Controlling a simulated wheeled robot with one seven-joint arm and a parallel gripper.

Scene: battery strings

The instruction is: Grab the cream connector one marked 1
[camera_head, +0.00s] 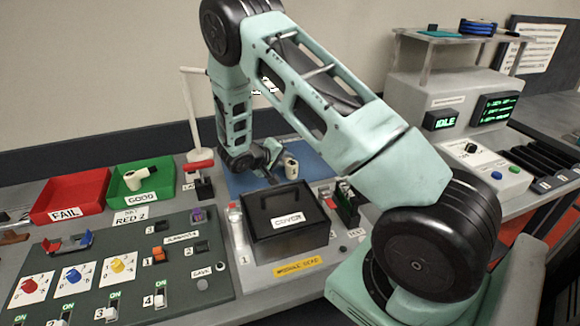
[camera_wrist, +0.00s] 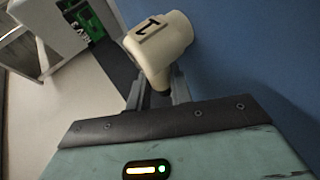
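A cream connector (camera_wrist: 160,48) with a dark 1 on its flat label fills the space at my fingertips in the wrist view. My gripper (camera_wrist: 160,88) is shut on its narrower end, one finger on each side. In the head view the same connector (camera_head: 291,167) shows at the tip of my gripper (camera_head: 272,153), over the blue mat (camera_head: 312,158). Whether it touches the mat is hard to tell.
Another cream piece (camera_head: 134,178) lies in the green GOOD tray (camera_head: 165,191), beside the red FAIL tray (camera_head: 70,194). A black COVER box (camera_head: 288,245) stands in front of the mat. A switch panel (camera_head: 130,262) lies at left, a thin white stand (camera_head: 190,110) behind.

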